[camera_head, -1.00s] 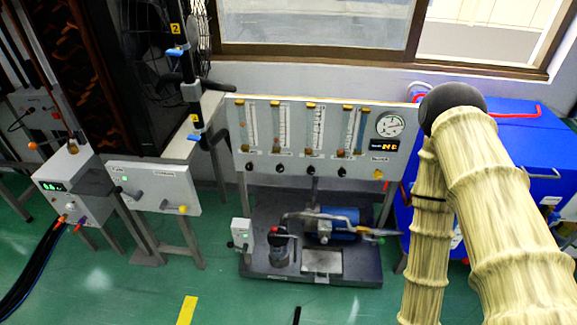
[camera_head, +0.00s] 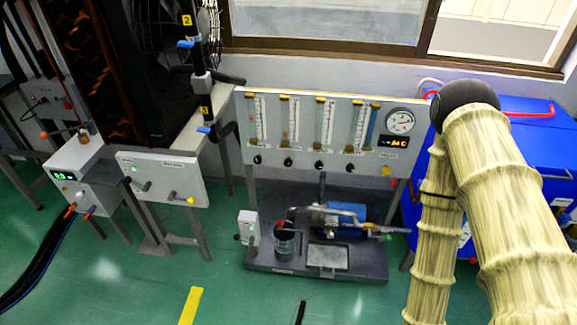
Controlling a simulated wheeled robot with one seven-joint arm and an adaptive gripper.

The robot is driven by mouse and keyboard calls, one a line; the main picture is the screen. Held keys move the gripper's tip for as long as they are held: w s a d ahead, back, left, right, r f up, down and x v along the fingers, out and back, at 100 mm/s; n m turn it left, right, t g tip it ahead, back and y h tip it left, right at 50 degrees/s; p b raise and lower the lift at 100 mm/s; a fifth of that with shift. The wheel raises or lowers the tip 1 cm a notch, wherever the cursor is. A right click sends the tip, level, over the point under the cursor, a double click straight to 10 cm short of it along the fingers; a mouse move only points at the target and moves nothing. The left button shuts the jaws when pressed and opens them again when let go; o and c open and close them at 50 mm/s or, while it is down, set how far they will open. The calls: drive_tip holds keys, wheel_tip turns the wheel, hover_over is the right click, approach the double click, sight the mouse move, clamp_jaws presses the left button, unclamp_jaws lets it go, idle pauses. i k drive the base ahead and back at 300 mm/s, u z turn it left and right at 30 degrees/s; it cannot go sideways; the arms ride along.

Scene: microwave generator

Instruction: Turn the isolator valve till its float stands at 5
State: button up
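A pale flowmeter panel (camera_head: 300,178) stands in the middle, below the window. It carries several upright scale tubes, such as the far-left tube (camera_head: 259,117), with small floats too small to read. A row of dark knobs runs under the tubes, such as the left knob (camera_head: 258,160). I cannot tell which knob or handle is the isolator valve. My arm, in a cream ribbed sleeve, rises at the right, apart from the panel in the picture. My gripper is not in view.
A round gauge (camera_head: 400,121) and a small display (camera_head: 395,141) sit at the panel's right. A pump skid (camera_head: 270,263) stands on the floor below. A grey box (camera_head: 165,180) with handles stands to the left. Blue cabinets (camera_head: 535,150) are behind my arm.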

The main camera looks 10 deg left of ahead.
sight(287, 161)
drive_tip(key=u, duration=0.15)
drive_tip(key=k, duration=0.45)
drive_tip(key=u, duration=1.4)
drive_tip(key=i, duration=0.65)
drive_tip(key=z, duration=0.5)
